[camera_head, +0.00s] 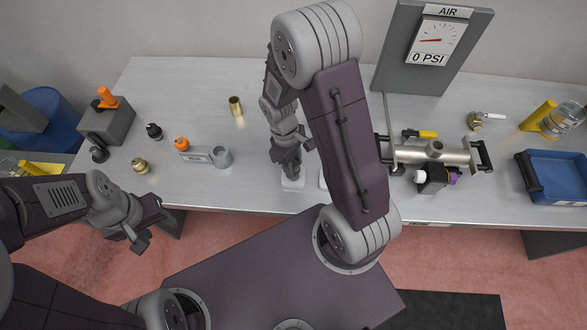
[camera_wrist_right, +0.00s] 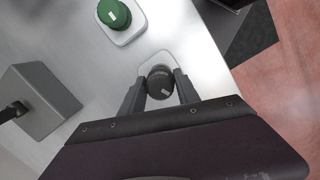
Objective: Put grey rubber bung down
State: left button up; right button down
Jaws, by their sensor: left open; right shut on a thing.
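The grey rubber bung (camera_wrist_right: 160,86) is dark, round-topped and has a small light mark. In the right wrist view it sits between the two fingers of my right gripper (camera_wrist_right: 160,90), which is shut on it. A white pad (camera_wrist_right: 147,59) shows just beyond and beneath the bung; I cannot tell whether they touch. In the head view my right gripper (camera_head: 290,170) points down over this white pad (camera_head: 292,183) near the table's front edge; the bung is not clear there. My left gripper (camera_head: 150,224) is open and empty, in front of the table edge.
A green knob (camera_wrist_right: 114,13) stands on another white pad beside the bung. A grey block (camera_wrist_right: 38,98) is at the left. In the head view a metal cylinder assembly (camera_head: 440,155) and blue tray (camera_head: 560,178) are at right.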

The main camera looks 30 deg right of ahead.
notch_tip(320, 180, down, 3)
jog(key=shift+w+f, duration=0.1)
jog(key=shift+f, duration=0.15)
jog(key=c, duration=0.9)
grip_release()
jog(key=r, duration=0.4)
jog(key=w+r, duration=0.1)
jog(key=r, duration=0.3)
jog(key=a+r, duration=0.1)
jog(key=r, duration=0.3)
jog(key=shift+w+r+p, duration=0.1)
jog(key=shift+w+p, duration=0.05)
jog(key=shift+p, duration=0.15)
jog(key=s+m+t, duration=0.1)
jog(key=m, duration=0.1)
jog(key=s+m, duration=0.2)
jog(key=m, duration=0.1)
jog(key=s+a+m+t+y, duration=0.1)
jog(key=s+m, duration=0.1)
jog(key=shift+s+a+t, duration=0.1)
jog(key=shift+s+t, duration=0.1)
jog(key=shift+t, duration=0.1)
